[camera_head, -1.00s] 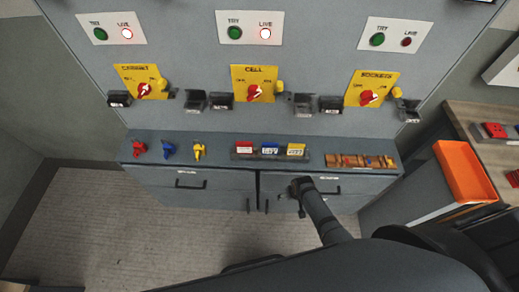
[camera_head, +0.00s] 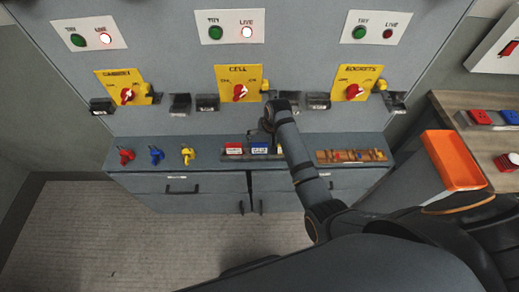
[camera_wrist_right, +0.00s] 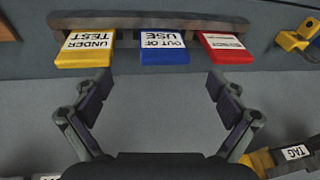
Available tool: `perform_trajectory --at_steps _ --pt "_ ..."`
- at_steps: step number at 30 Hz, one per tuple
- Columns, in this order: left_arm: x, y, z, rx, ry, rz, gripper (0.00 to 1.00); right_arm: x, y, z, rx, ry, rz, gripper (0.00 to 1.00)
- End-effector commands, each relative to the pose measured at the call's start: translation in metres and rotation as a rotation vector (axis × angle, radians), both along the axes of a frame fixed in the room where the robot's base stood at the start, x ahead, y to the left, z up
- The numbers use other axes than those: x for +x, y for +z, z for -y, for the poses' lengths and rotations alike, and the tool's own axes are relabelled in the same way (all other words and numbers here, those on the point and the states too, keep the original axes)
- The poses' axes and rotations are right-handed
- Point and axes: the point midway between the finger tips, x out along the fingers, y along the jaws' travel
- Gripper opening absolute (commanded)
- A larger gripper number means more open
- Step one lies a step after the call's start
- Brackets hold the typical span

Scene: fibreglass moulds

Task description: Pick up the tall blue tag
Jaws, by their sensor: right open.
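The blue tag (camera_head: 259,148), lettered OUT OF USE in the right wrist view (camera_wrist_right: 163,48), stands in a rack (camera_wrist_right: 150,20) on the cabinet's ledge. A red tag (camera_head: 233,148) and a yellow tag (camera_wrist_right: 84,48) stand on either side of it. My right gripper (camera_head: 266,126) is over the rack in the head view, its arm covering most of the yellow tag. In the right wrist view the gripper (camera_wrist_right: 157,85) is open and empty, its fingers apart and short of the blue tag, which lies ahead between them. My left gripper is not in view.
Red, blue and yellow padlock-like pieces (camera_head: 157,155) stand left on the ledge. A wooden tray (camera_head: 352,156) lies to the right. Yellow switch plates (camera_head: 238,80) and black holders (camera_head: 207,103) are on the panel above. An orange tray (camera_head: 450,160) stands further right.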

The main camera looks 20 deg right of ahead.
Motion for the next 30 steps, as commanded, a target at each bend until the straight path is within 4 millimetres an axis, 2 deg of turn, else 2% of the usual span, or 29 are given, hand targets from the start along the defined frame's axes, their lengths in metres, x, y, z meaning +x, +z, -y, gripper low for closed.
perform_trajectory --at_steps 2,11,19,30 --pt "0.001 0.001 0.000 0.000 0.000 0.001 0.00 0.002 -0.003 -0.001 0.000 0.000 -0.002 0.96" --pt "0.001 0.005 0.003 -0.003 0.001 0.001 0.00 0.016 -0.044 -0.010 0.000 0.000 -0.002 0.96" --pt "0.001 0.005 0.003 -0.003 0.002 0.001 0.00 0.017 -0.048 -0.011 0.000 0.000 0.000 0.96" --pt "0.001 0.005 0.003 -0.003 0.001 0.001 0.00 0.017 -0.048 -0.011 0.000 0.000 -0.001 0.46"
